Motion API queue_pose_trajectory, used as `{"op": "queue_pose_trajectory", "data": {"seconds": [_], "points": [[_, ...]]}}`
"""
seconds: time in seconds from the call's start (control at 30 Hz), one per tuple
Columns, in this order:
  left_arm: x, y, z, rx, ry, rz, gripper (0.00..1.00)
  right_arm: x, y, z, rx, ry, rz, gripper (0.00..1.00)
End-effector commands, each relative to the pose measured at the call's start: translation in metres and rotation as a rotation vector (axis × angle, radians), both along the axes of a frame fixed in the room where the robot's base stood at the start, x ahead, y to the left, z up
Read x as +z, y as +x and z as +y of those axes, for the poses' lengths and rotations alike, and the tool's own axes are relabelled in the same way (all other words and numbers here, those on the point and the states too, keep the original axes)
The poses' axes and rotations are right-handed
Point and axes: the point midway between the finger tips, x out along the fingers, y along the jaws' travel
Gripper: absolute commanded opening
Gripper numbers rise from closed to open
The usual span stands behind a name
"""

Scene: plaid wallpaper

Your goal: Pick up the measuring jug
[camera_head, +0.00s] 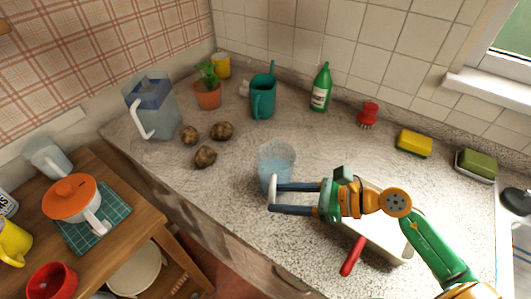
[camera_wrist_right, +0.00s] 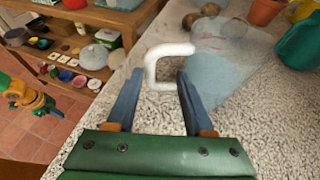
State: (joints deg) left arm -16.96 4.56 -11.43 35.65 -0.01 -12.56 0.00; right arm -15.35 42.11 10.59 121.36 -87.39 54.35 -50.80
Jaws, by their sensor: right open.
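The measuring jug (camera_head: 278,157) is translucent pale blue with a white handle and stands upright on the speckled counter, just beyond my right gripper. In the right wrist view the jug (camera_wrist_right: 228,72) shows faint red marks, and its white handle (camera_wrist_right: 168,50) lies at the fingertips. My right gripper (camera_head: 280,198) is open, with its two blue-grey fingers level and pointing left at the handle. In the wrist view the gripper (camera_wrist_right: 160,76) has the lower part of the handle between or just ahead of its tips; contact cannot be told.
A larger jug (camera_head: 160,115) and several potatoes (camera_head: 205,157) are at the left. A green watering can (camera_head: 263,95) and bottle (camera_head: 321,88) stand behind. A light tray (camera_head: 375,235) and red-handled tool (camera_head: 353,256) lie under my right arm. The counter's front edge is near.

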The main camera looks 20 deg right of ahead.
Motion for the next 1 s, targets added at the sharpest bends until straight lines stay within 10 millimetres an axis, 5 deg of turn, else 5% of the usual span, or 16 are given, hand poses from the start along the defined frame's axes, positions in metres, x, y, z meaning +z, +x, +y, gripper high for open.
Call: {"op": "queue_pose_trajectory", "data": {"seconds": [0.33, 0.6, 0.8, 1.0], "points": [[0.023, -0.007, 0.0, -0.001, 0.001, 0.015, 0.0, -0.019, 0.032, 0.045, -0.003, 0.006, 0.0, 0.52], [0.022, -0.004, 0.0, -0.001, 0.001, 0.008, 0.0, -0.026, 0.036, 0.051, -0.001, 0.0, 0.0, 0.52], [0.022, -0.003, 0.0, -0.001, 0.001, 0.007, 0.0, -0.026, 0.035, 0.051, 0.0, 0.001, 0.001, 0.01], [0.022, -0.003, 0.0, -0.001, 0.0, 0.006, 0.0, -0.026, 0.035, 0.051, -0.001, 0.0, 0.0, 0.0]]}}
